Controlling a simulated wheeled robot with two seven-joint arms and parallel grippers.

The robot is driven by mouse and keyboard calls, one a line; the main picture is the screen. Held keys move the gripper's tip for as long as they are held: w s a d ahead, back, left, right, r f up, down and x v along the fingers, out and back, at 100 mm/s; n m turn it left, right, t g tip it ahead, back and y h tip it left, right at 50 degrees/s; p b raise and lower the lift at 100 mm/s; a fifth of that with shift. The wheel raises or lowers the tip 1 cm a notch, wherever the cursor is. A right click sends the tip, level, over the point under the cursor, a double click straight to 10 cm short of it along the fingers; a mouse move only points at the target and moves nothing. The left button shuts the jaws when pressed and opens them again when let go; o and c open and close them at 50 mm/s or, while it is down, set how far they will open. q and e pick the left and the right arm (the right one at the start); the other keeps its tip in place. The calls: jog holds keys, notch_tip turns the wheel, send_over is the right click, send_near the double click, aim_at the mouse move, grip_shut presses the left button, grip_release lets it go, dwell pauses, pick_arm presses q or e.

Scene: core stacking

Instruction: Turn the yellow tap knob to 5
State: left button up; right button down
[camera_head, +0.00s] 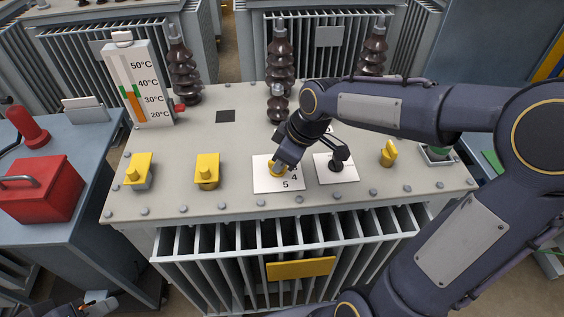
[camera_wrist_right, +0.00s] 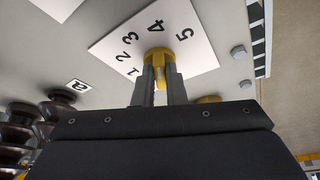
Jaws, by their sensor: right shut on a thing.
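The yellow tap knob (camera_head: 278,170) stands on a white square plate (camera_head: 262,184) with printed numbers, on the grey top of the transformer. In the head view the 4 and 5 show at the plate's right front. My right gripper (camera_head: 284,160) comes from above and covers much of the knob. In the right wrist view the two grey fingers (camera_wrist_right: 158,90) are shut on the yellow knob (camera_wrist_right: 160,60), with numbers 1 to 5 around it. I cannot tell exactly which number the knob points at. A dark part, likely my left gripper (camera_head: 95,304), shows at the bottom left edge.
A black lever (camera_head: 338,160) on another white plate stands close right of the knob. More yellow fittings (camera_head: 207,170) sit along the panel. Brown ridged insulators (camera_head: 281,60) and a thermometer gauge (camera_head: 137,85) stand behind. A red toolbox (camera_head: 40,187) is on the left table.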

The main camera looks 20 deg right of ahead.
jog(key=m, duration=0.1)
jog(key=m+h+b, duration=0.1)
jog(key=m, duration=0.1)
jog(key=m+b, duration=0.1)
jog(key=shift+s+a+f+t+h, duration=0.1)
jog(key=shift+a+t+h, duration=0.2)
jog(key=shift+t, duration=0.1)
jog(key=shift+m+h+b, duration=0.7)
jog(key=shift+m+b, duration=0.4)
jog(key=shift+m, duration=1)
jog(key=c, duration=1.5)
grip_release()
jog(key=shift+s+r, duration=0.1)
jog(key=shift+r, duration=0.1)
jog(key=p+v, duration=0.1)
jog(key=v, duration=0.6)
jog(key=shift+s+a+r, duration=0.1)
jog(key=shift+s+r, duration=0.1)
jog(key=shift+r, duration=0.1)
